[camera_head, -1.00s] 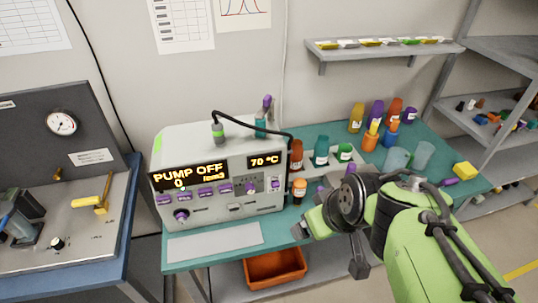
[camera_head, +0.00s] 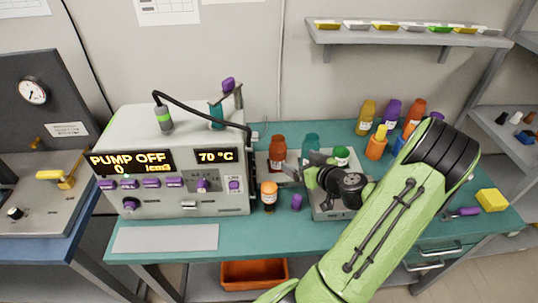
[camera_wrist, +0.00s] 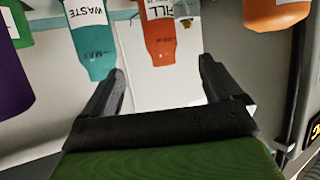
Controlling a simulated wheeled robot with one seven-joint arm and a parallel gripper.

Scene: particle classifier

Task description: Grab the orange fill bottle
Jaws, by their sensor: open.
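My gripper (camera_wrist: 161,70) is open and empty, with the bottle's narrow end ahead of the gap between the two fingers. In the head view my gripper (camera_head: 293,168) is just right of and in front of the bottle, and its fingertips are hard to make out. Whether a finger touches the bottle cannot be told.
The teal WASTE bottle (camera_head: 311,144) stands just right of the fill bottle, and also shows in the wrist view (camera_wrist: 91,40). A small orange-capped bottle (camera_head: 269,194) and a purple piece (camera_head: 297,202) stand in front. The pump machine (camera_head: 180,150) is left.

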